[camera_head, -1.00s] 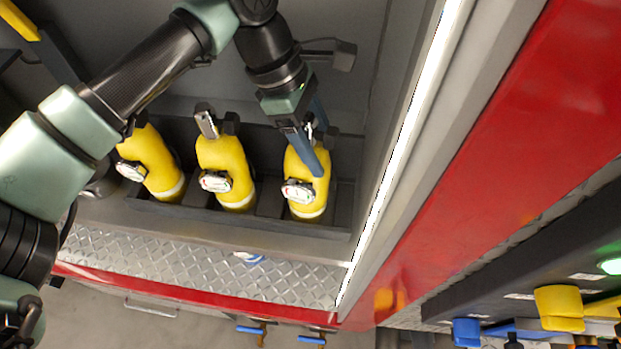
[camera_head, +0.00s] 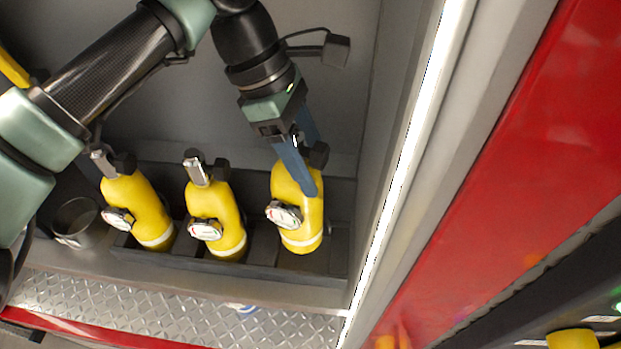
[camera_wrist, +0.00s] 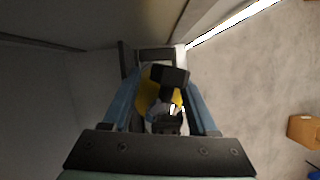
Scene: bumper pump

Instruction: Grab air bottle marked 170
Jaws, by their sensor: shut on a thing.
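Three yellow air bottles with white bands and round gauges stand side by side in the dark rack: a left bottle (camera_head: 136,205), a middle bottle (camera_head: 215,203) and a right bottle (camera_head: 302,222). No number is readable on any of them. My gripper (camera_head: 309,165) is shut on the right bottle near its top, with a blue finger along the side facing the camera. In the wrist view, the right bottle (camera_wrist: 146,95) is between the two blue fingers of my gripper (camera_wrist: 162,100), its black valve facing the camera. I cannot tell whether its base is clear of the rack.
The rack's front wall (camera_head: 190,266) runs before the bottles. The compartment's side wall with a bright light strip (camera_head: 395,150) is close on the right. An empty round holder (camera_head: 78,222) is at the left. A diamond-plate ledge (camera_head: 150,300) lies in front.

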